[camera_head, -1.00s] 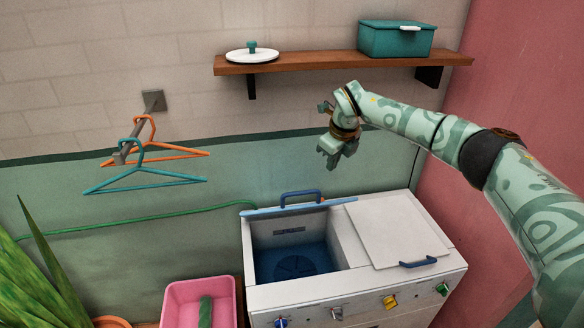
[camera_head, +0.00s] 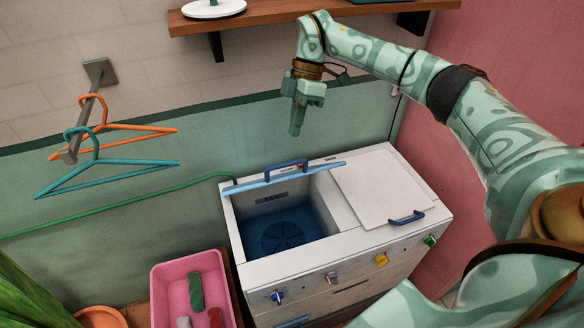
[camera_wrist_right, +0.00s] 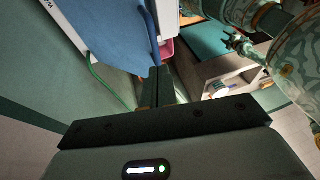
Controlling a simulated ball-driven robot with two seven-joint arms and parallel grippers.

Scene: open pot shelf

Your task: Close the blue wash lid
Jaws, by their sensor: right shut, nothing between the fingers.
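The washer (camera_head: 280,262) is a white twin-tub machine. Its left tub (camera_head: 275,228) is open, with a dark blue floor. The blue wash lid (camera_head: 325,170) stands raised at the back of this opening, seen nearly edge-on, with its blue handle (camera_head: 287,168) on top. The lid also shows large and close in the right wrist view (camera_wrist_right: 112,30). My right gripper (camera_head: 296,132) is shut and empty, pointing down above and behind the raised lid, apart from it in the head view. My left gripper does not show in the head view.
A white lid (camera_head: 385,188) with a blue handle covers the right side of the washer. A pink basin (camera_head: 157,300) with several items stands to the left. Hangers (camera_head: 105,165) hang on the wall, and a wooden shelf (camera_head: 270,27) is above.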

